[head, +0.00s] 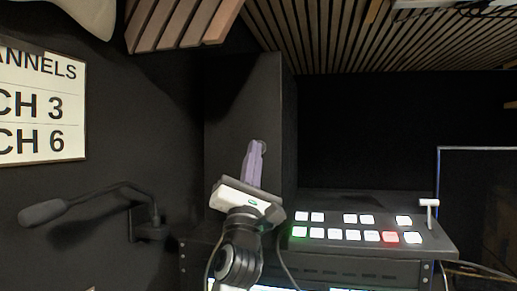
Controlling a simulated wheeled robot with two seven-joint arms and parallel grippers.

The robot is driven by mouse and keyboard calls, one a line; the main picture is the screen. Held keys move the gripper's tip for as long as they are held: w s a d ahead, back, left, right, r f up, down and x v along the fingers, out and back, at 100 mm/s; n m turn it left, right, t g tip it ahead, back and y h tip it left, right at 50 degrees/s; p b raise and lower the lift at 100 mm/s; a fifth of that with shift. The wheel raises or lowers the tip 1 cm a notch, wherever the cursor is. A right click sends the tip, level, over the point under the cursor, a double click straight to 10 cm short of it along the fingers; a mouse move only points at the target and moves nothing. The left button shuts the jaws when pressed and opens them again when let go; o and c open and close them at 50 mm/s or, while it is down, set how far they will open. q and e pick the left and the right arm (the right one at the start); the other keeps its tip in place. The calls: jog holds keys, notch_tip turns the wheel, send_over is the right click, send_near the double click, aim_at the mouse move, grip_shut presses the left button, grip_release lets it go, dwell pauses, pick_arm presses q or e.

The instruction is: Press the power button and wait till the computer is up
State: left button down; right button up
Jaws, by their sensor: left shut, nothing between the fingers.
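A tall black box (235,115), possibly the computer, stands against the dark wall in the middle of the head view. My left gripper (256,148) is shut and empty, with its purple fingers pointing up and away in front of the box's face. I cannot tell whether the fingertips touch the box. No power button can be made out; the gripper covers part of the box's face. No screen showing the computer's state is plainly visible. My right gripper is out of view.
A switcher panel (330,252) with lit white buttons, one red button and a lever (428,205) sits right of my gripper, on a black rack. A gooseneck microphone (45,212) reaches out at the left. A channel sign (40,105) hangs on the left wall.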

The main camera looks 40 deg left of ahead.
pick_arm(q)
jog(key=shift+w, duration=0.1)
dwell(0.7)
jog(key=shift+w+a, duration=0.2)
jog(key=shift+w, duration=0.1)
jog(key=shift+w+a, duration=0.2)
jog(key=shift+w, duration=0.15)
dwell(0.7)
jog(key=shift+s, duration=0.1)
jog(key=shift+s+d+p, duration=0.4)
jog(key=shift+s+p, duration=0.2)
jog(key=shift+s, duration=0.05)
jog(key=s+d+p, duration=0.1)
jog(key=s, duration=0.1)
jog(key=s+d+p, duration=0.1)
jog(key=s, duration=0.1)
jog(key=shift+s+d, duration=0.15)
jog(key=shift+d, duration=0.05)
dwell(0.4)
